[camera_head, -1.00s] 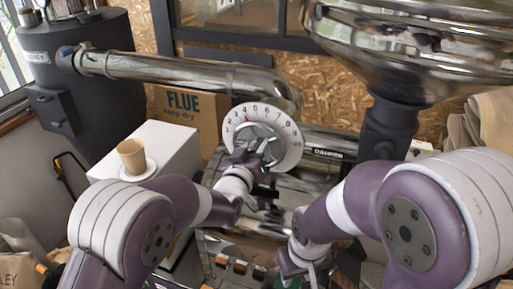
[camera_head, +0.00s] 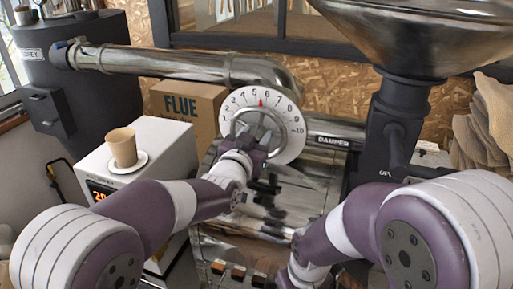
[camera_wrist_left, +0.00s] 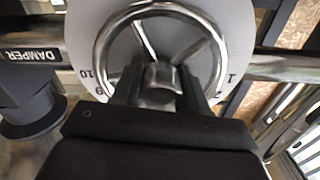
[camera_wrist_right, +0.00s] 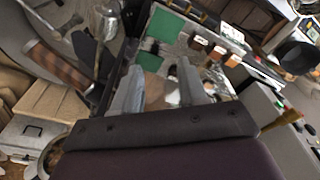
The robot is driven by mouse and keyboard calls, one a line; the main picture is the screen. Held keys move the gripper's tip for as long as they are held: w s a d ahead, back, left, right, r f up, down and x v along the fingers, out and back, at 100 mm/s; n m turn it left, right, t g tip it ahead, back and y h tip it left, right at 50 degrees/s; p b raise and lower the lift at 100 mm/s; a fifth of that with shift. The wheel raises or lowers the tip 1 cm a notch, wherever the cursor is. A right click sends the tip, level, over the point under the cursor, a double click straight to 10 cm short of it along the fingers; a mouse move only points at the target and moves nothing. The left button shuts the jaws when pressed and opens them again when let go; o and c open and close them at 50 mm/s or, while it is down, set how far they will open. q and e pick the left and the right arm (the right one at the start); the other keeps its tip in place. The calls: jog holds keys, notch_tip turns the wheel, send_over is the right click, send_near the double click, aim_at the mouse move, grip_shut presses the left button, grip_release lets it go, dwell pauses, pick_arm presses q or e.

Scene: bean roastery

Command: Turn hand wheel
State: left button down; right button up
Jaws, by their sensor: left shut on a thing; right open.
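The hand wheel (camera_wrist_left: 98,50) is a shiny metal ring with spokes and a hub, in front of a white numbered dial (camera_head: 290,150). A red mark on the dial (camera_head: 262,102) stands near 5 to 6, at the top. My left gripper (camera_head: 262,142) reaches the wheel from the front. In the right wrist view my right gripper (camera_wrist_right: 160,85) is open and empty, over the machine's front. In the head view its fingers are hidden.
A metal pipe (camera_head: 165,64) runs behind the dial, and the damper pipe (camera_head: 328,141) leaves it to the right. A paper cup (camera_head: 122,147) stands on a saucer on a white box (camera_head: 165,145). A FLUE carton (camera_head: 190,108) is behind. A large metal hopper (camera_head: 420,40) overhangs the right.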

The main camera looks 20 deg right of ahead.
pick_arm(q)
jog(key=shift+r+m+b, duration=0.2)
jog(key=shift+m+b, duration=0.35)
jog(key=shift+m, duration=0.05)
jog(key=shift+r, duration=0.1)
